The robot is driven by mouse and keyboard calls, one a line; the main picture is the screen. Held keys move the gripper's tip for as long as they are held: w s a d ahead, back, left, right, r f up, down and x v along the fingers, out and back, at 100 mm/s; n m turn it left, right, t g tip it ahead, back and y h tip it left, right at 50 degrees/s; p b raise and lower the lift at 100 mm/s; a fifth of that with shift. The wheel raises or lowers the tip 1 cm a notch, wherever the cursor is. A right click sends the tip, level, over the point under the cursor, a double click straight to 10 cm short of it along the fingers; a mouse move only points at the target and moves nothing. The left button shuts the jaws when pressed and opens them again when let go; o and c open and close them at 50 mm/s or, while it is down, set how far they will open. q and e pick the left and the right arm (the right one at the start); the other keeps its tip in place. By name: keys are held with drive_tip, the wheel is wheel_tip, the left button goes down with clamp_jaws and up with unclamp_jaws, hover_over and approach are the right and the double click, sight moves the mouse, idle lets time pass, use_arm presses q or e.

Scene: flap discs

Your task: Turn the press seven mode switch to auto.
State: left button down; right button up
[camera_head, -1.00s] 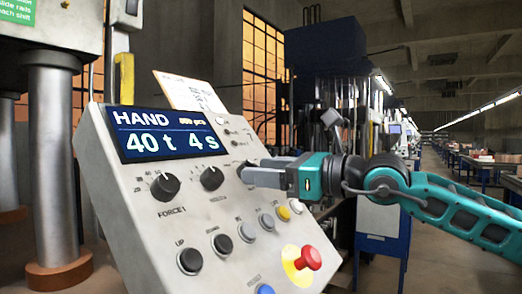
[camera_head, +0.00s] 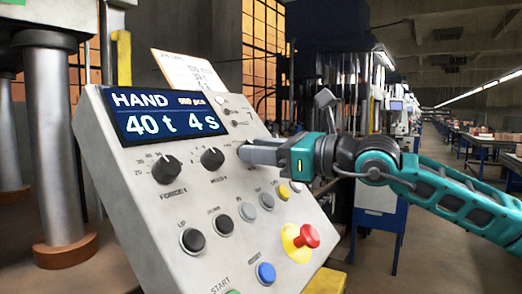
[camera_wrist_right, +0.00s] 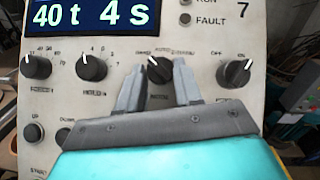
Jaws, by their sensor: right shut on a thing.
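The press control panel (camera_head: 190,185) is light grey and sloped, and a 7 shows at its top right in the right wrist view. Its blue display (camera_head: 168,114) reads HAND, 40 t, 4 s. The mode switch (camera_wrist_right: 159,69) is a black round knob with a pale mark near its upper left, third in the row of knobs. Its small labels are too blurred to read surely. My right gripper (camera_wrist_right: 157,82) has its two grey fingers on either side of this knob, shut on it. In the head view the right gripper (camera_head: 243,153) hides the knob. My left gripper is not in view.
Two black knobs (camera_head: 166,169) (camera_head: 212,158) sit left of the gripper, and another knob (camera_wrist_right: 240,73) sits to its right. Below are several push buttons and a red emergency stop (camera_head: 306,236) on a yellow base. A paper card (camera_head: 190,72) stands behind the panel.

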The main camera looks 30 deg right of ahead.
drive_tip(key=shift+c, duration=1.3)
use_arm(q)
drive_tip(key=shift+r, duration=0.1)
use_arm(e)
drive_tip(key=shift+a+m+t+h+b, duration=0.1)
drive_tip(key=shift+m+t+h+b, duration=0.4)
drive_tip(key=shift+m, duration=0.4)
drive_tip(key=m+h, duration=0.1)
drive_tip(key=m+b, duration=0.1)
drive_tip(key=shift+s+a+m+h, duration=0.1)
drive_tip(key=shift+a+m+h, duration=0.1)
drive_tip(key=shift+m+h, duration=0.15)
drive_tip(key=m+h, duration=0.2)
drive_tip(key=m, duration=0.1)
drive_tip(key=m+h, duration=0.2)
drive_tip(key=shift+a+r, duration=0.2)
drive_tip(key=shift+r, duration=0.05)
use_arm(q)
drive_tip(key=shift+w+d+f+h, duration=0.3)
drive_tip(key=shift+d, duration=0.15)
use_arm(e)
drive_tip(key=shift+m+h, duration=0.75)
drive_tip(key=shift+m, duration=0.5)
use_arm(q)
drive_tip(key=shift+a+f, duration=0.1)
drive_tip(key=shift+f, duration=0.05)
